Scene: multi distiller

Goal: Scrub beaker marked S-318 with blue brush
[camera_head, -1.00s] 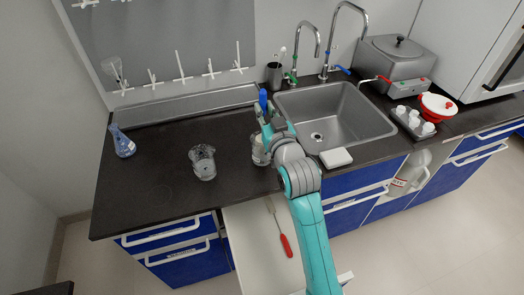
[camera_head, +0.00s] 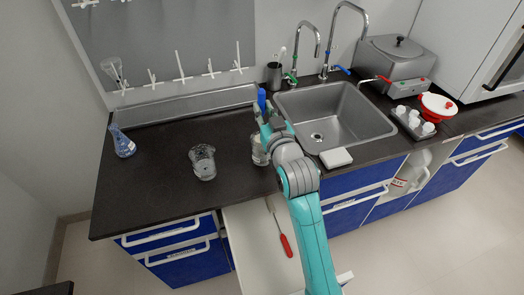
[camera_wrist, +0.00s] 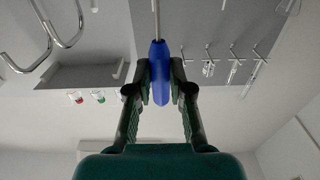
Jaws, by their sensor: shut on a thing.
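My gripper (camera_wrist: 160,85) is shut on the blue handle of the blue brush (camera_wrist: 158,60); in the wrist view its thin metal stem runs up out of the frame. In the head view the blue handle (camera_head: 262,98) sticks up from my gripper (camera_head: 264,112), above a glass beaker (camera_head: 259,150) left of the sink. The brush's bristle end is hidden, so I cannot tell whether it is inside that beaker. A second glass beaker (camera_head: 203,162) stands on the dark counter farther left. No marking is readable on either.
A sink (camera_head: 340,115) with two taps lies to the right. A white block (camera_head: 336,157) lies at its front edge. A blue-liquid flask (camera_head: 123,143) stands at the far left. Below, an open drawer (camera_head: 250,235) holds a red-handled tool (camera_head: 286,245). The left counter is mostly clear.

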